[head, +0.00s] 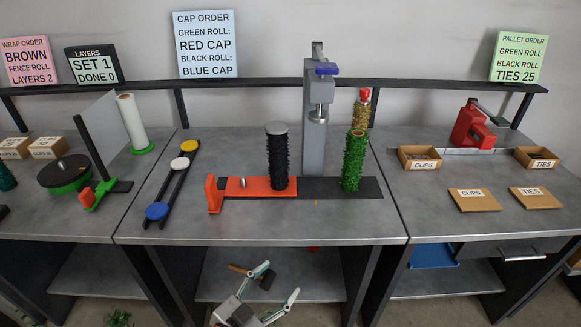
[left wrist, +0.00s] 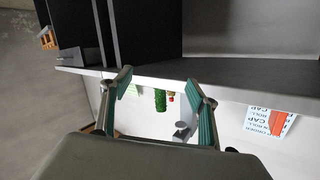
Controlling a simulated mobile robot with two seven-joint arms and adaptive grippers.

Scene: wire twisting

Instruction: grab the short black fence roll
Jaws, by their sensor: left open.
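The black fence roll (head: 278,160) stands upright in the head view, on the orange part of the press fixture (head: 240,187), with a grey disc on top. My left gripper (head: 278,282) is at the bottom of the head view, in front of and below the table's front edge. It is open and empty, well apart from the roll. Its spread fingers also show in the left wrist view (left wrist: 158,82). I cannot make out the black roll clearly there. My right gripper is in neither view.
A green roll (head: 353,162) stands right of the black one, with a red-capped brown roll (head: 362,108) behind it. The grey press column (head: 318,125) rises between. A rack with caps (head: 172,180) lies left. The table front (head: 270,230) is bare.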

